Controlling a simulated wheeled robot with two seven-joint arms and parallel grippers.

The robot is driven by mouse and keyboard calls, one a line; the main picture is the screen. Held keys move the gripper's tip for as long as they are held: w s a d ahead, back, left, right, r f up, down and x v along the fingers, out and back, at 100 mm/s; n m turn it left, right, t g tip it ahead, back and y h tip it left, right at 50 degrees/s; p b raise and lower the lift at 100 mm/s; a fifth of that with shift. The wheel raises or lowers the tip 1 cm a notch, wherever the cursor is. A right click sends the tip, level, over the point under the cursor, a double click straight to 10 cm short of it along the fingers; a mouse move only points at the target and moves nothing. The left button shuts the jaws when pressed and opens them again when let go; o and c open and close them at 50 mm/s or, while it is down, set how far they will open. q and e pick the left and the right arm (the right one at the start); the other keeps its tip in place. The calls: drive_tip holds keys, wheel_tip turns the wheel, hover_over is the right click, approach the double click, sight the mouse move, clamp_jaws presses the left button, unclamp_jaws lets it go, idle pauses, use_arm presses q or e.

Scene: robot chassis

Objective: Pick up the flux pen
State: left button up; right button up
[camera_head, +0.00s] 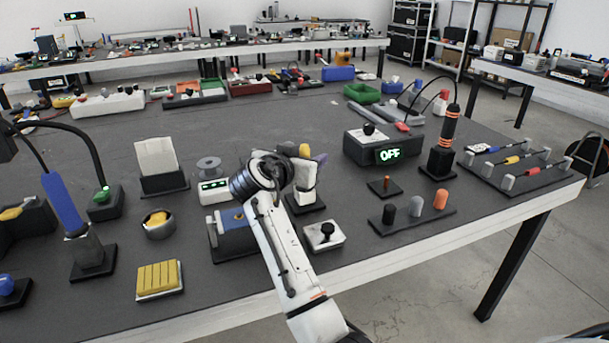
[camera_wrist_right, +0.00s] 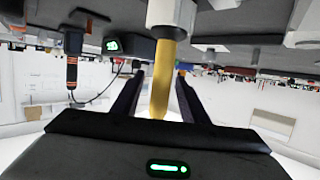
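A yellow pen-like thing, which I take for the flux pen (camera_head: 305,150), stands upright in a white holder (camera_head: 306,174) on a dark base. In the right wrist view, which is upside down, the yellow pen (camera_wrist_right: 164,75) hangs from the white holder (camera_wrist_right: 172,12). My right gripper (camera_wrist_right: 158,92) has its two dark fingers on either side of the pen, with a narrow gap showing on each side. In the head view my right gripper (camera_head: 305,158) is at the pen, its wrist partly hiding pen and holder. My left gripper is not in view.
Close by stand a blue vise-like block (camera_head: 233,232), a white box with a black knob (camera_head: 323,236), a solder spool (camera_head: 209,170) and a small dark stand (camera_head: 383,187).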

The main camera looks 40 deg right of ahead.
drive_tip(key=shift+x, duration=0.9)
drive_tip(key=shift+c, duration=0.4)
drive_tip(key=shift+a, duration=0.1)
clamp_jaws()
wheel_tip(320, 180, up, 10)
drive_tip(key=shift+p, duration=0.4)
